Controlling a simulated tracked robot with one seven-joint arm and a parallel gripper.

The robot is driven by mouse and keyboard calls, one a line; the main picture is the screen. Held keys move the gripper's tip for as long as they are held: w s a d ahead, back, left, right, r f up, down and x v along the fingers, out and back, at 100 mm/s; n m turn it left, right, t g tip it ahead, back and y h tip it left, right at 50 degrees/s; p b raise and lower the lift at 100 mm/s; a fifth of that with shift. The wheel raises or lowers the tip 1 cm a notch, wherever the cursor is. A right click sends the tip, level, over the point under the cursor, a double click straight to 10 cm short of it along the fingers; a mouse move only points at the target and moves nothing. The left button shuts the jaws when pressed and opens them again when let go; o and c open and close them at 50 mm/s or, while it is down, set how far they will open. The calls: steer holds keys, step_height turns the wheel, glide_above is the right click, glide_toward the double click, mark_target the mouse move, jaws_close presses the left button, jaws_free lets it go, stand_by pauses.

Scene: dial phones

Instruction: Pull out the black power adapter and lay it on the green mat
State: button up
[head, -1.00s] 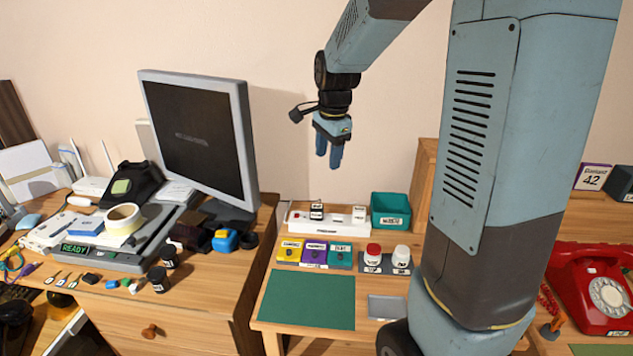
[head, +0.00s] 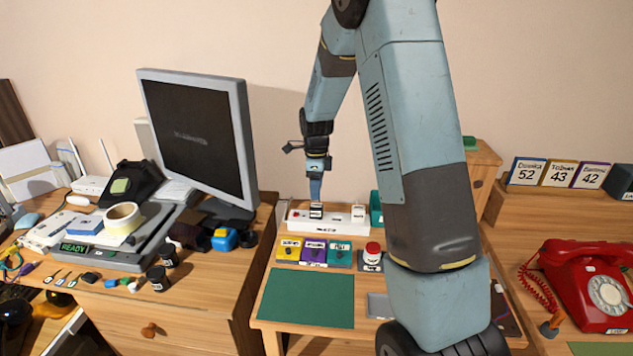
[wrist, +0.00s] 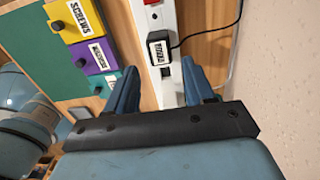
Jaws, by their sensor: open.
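The black power adapter (head: 316,212) with a white label sits in the white power strip (head: 335,224) at the back of the low table. In the wrist view the adapter (wrist: 160,50), with a black cable beside it, lies just ahead of the gap between my fingers. My gripper (head: 315,193) points down right above the adapter; it is open and empty in the wrist view (wrist: 160,80). The green mat (head: 305,298) lies bare at the table's front left.
Yellow, purple and teal labelled boxes (head: 313,252) stand between strip and mat. A teal bin (head: 376,208) is partly hidden behind my arm. The monitor (head: 200,145) stands left; the wall is close behind.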

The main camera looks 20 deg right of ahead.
mark_target(316, 205)
steer(key=shift+f, duration=3.45)
steer(key=shift+s, duration=0.1)
steer(key=c, duration=0.6)
steer(key=shift+c, duration=0.2)
steer(key=shift+r, duration=1.3)
steer(key=shift+r, duration=1.85)
